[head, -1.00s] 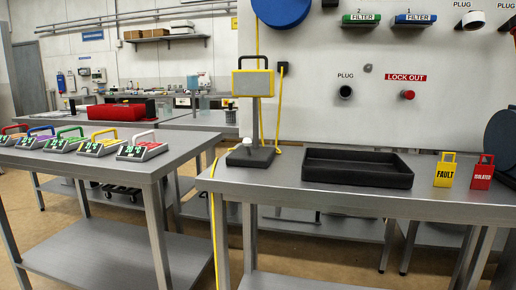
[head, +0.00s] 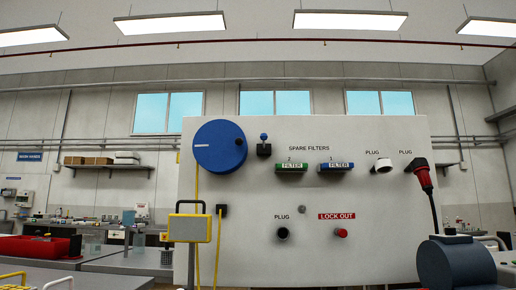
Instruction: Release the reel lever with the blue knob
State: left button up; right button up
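A large blue reel (head: 220,147) is mounted at the upper left of the white wall panel, with a dark crank knob on its face. Just right of it, a small black lever block (head: 264,150) carries a blue knob (head: 264,136) that points upward. A yellow hose or cord (head: 196,190) hangs down from the reel. Neither of my grippers shows in the head view.
The white panel (head: 330,240) also holds a green filter (head: 291,167), a blue filter (head: 336,167), plug sockets and a red lock out button (head: 341,233). A yellow-framed box on a stand (head: 189,228) stands before the panel. A dark blue rounded housing (head: 455,265) is at lower right.

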aim_at(263, 137)
jog(key=i+l+u, duration=0.1)
jog(key=u, duration=0.3)
jog(key=i+l+u, duration=0.1)
jog(key=l+u, duration=0.15)
jog(key=u, duration=0.15)
jog(key=l+u, duration=0.2)
jog(key=u, duration=0.2)
jog(key=i+l+u, duration=0.15)
jog(key=l, duration=0.4)
jog(key=l+u, duration=0.2)
jog(key=l, duration=1.1)
jog(key=k+j+u, duration=0.2)
jog(key=k, duration=0.35)
jog(key=i+l, duration=0.2)
jog(key=i+z, duration=0.2)
jog(key=i, duration=0.2)
